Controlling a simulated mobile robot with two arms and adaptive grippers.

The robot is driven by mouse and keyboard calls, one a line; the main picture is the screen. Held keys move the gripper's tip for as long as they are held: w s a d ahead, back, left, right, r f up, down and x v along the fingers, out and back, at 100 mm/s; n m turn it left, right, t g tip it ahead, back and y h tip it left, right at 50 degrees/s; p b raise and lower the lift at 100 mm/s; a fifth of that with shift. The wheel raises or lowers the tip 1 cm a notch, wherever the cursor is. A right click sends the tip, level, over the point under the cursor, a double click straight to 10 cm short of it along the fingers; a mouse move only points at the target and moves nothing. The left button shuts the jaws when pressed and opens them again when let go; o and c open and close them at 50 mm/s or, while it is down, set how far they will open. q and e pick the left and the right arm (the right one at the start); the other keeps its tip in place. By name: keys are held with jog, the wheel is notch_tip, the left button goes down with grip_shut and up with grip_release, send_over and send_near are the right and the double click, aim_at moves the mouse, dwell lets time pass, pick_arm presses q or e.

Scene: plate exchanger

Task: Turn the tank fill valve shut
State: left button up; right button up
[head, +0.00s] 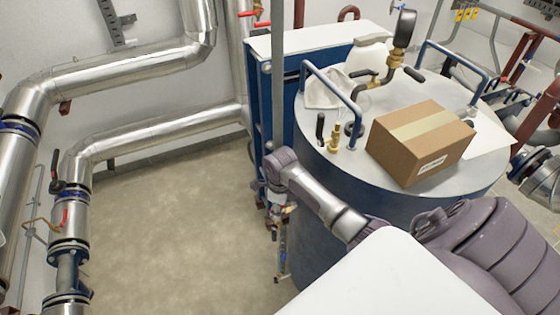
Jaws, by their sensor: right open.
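A round blue tank (325,235) with a light grey top stands right of centre. A small brass valve (336,138) with black handles stands on its top near the left rim. A black lever (364,73) sits on a fitting further back. I cannot tell which one is the tank fill valve. My right arm reaches from the right across the front of the tank. My right gripper (279,212) points down beside the tank's left side, below its top. It is open, small in view, and I see nothing clearly held. My left gripper is not in view.
A cardboard box (420,142) and a white sheet (487,132) lie on the tank top, with blue handrails at its edge. A blue plate exchanger (259,110) stands behind the gripper. Silver pipes (130,75) with red-lever valves run along the left. The floor (180,220) between is clear.

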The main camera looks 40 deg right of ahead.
grip_shut()
jog(key=s+t+y, duration=0.1)
jog(key=t, duration=0.1)
jog(key=s+d+f+t+y, duration=0.1)
jog(key=shift+f+t, duration=0.3)
jog(key=shift+t, duration=0.1)
dwell(0.4)
